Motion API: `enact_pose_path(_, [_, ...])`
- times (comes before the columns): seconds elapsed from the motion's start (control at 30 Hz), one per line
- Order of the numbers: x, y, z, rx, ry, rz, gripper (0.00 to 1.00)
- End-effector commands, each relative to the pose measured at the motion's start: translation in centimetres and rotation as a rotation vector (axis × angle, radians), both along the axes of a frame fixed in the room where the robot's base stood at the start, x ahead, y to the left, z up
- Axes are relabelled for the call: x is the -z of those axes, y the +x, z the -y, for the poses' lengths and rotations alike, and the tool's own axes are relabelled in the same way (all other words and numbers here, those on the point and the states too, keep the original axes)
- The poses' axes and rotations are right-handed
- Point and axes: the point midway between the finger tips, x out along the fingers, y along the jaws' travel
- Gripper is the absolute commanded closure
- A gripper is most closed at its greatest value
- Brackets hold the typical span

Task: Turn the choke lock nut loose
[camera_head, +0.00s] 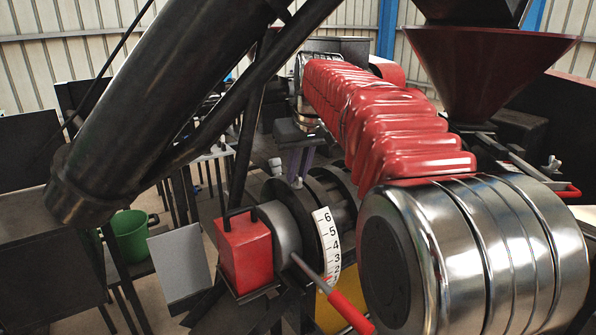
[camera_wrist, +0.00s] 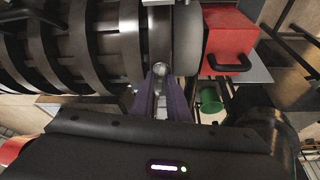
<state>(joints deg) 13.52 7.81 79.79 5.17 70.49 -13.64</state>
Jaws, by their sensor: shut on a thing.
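The choke end of the press shows in the head view as a grey hub and dark rings (camera_head: 297,210) with a white number scale (camera_head: 328,240). A lever with a red grip (camera_head: 349,311) slants down from it. I cannot tell which ring is the lock nut. My gripper (camera_head: 297,181) points down at the top of the rings. In the wrist view my gripper (camera_wrist: 160,73) is shut on a small rounded metal piece (camera_wrist: 160,68) in front of the light grey ring (camera_wrist: 160,32). The piece's lower part is hidden between the purple-grey fingers.
A red box with a black handle (camera_head: 244,250) stands left of the hub. A green bucket (camera_head: 130,237) is farther left. A thick dark tube (camera_head: 160,95) crosses the upper left. A dark red hopper (camera_head: 480,65) stands at upper right. The slatted press cage (camera_wrist: 70,45) fills the wrist view's upper left.

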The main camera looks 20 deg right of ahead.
Motion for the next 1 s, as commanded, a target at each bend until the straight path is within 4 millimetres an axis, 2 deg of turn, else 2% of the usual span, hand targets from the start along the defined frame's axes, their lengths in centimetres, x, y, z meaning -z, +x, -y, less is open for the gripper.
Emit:
enact_pose_path(0.47, [0.01,0.01,0.18,-0.163,0.001,0.000,1.00])
enact_pose_path(1.0, [0.04,0.15,0.46,-0.622,0.001,0.000,1.00])
